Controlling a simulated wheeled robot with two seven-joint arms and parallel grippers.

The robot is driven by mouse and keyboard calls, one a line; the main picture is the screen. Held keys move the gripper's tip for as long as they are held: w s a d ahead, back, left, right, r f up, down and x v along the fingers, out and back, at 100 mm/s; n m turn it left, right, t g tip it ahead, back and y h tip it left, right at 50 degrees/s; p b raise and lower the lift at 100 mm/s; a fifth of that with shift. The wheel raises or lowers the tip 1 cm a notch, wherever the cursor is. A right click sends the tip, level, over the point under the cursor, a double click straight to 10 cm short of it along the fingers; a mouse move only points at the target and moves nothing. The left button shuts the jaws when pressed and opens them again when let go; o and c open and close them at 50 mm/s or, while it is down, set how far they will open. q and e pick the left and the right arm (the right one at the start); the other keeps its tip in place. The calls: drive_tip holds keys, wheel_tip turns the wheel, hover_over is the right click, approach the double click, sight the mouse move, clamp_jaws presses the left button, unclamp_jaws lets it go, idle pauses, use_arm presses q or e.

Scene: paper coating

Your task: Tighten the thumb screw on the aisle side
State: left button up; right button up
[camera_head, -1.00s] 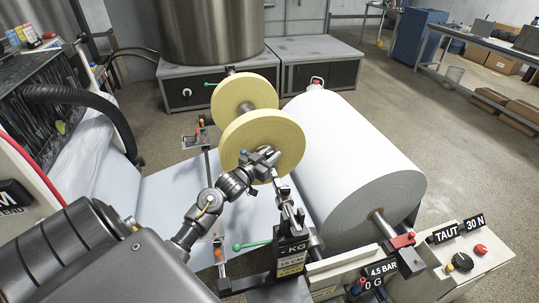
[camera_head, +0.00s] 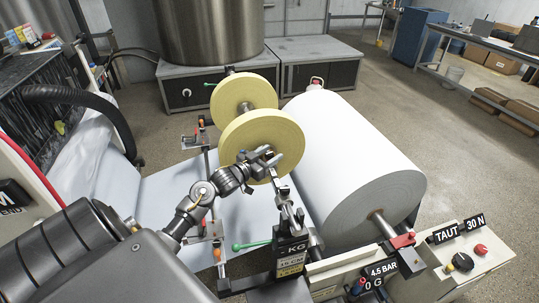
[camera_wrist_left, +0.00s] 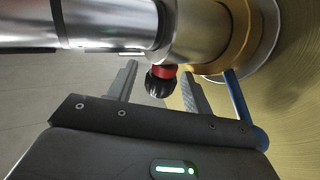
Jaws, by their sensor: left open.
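My left gripper (camera_head: 268,158) is at the hub end of the near yellow roll (camera_head: 240,140) in the head view. In the left wrist view, the thumb screw (camera_wrist_left: 160,85), a black ribbed knob with a red collar, hangs below a metal shaft (camera_wrist_left: 110,25). It sits between my two open grey fingers, with gaps visible on both sides. The screw is too small and covered to make out well in the head view. My right gripper is not in view.
A second yellow roll (camera_head: 240,92) is behind the near one. A large white paper roll (camera_head: 345,150) lies close on the right. A weight post with a KG label (camera_head: 291,262) stands just below my gripper. A control box (camera_head: 460,262) is at the lower right.

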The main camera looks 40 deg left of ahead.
use_arm(q)
drive_tip(key=s+a+b, duration=0.1)
drive_tip(key=s+b, duration=0.1)
drive_tip(key=s, duration=0.8)
drive_tip(key=shift+s+a+b, duration=0.15)
drive_tip(key=shift+s+b, duration=0.15)
